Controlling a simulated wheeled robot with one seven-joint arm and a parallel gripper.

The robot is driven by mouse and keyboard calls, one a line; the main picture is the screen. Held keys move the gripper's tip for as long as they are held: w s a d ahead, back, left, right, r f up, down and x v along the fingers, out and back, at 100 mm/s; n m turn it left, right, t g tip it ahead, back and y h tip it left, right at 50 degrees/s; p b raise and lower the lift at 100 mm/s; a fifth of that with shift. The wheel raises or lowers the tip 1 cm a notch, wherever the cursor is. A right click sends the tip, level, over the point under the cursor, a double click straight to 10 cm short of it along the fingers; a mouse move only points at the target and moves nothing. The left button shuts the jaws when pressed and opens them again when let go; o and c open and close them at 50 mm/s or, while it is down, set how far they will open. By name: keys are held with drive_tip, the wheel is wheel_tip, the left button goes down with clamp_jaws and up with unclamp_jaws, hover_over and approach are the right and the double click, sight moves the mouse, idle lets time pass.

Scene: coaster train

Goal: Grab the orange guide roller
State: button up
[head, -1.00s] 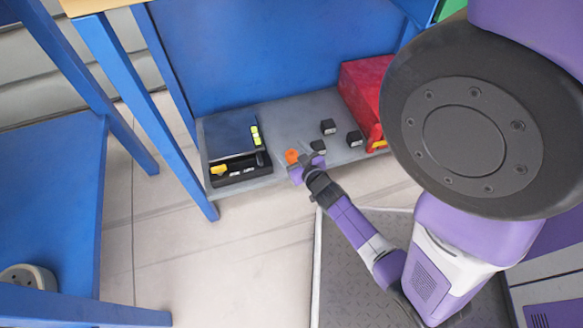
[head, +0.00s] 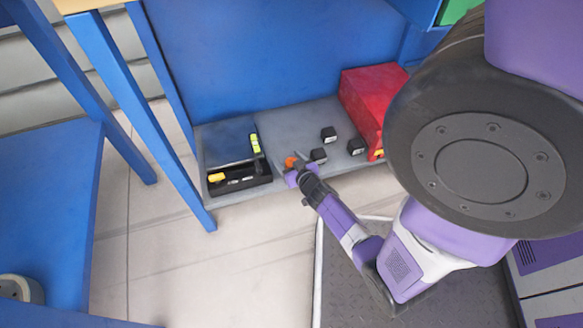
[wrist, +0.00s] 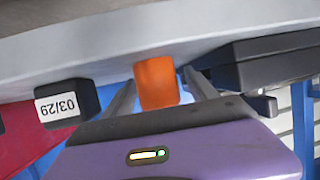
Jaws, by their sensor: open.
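The orange guide roller (head: 290,162) stands on the grey lower shelf (head: 282,118), near its front edge. In the head view my gripper (head: 288,165) reaches it and partly covers it. In the wrist view the roller (wrist: 156,82) is a short orange cylinder between my two open fingers (wrist: 160,92), with one finger on each side. The fingers do not look closed on it.
A black tray (head: 240,186) with yellow tools lies left of the roller. Several small black blocks (head: 328,134) sit to its right, one labelled 03/29 (wrist: 62,105). A red box (head: 372,95) stands further right. A blue table leg (head: 150,120) is at the left.

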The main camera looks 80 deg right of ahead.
drive_tip(key=shift+d, duration=0.1)
drive_tip(key=shift+w, duration=0.1)
clamp_jaws()
drive_tip(key=shift+r, duration=0.1)
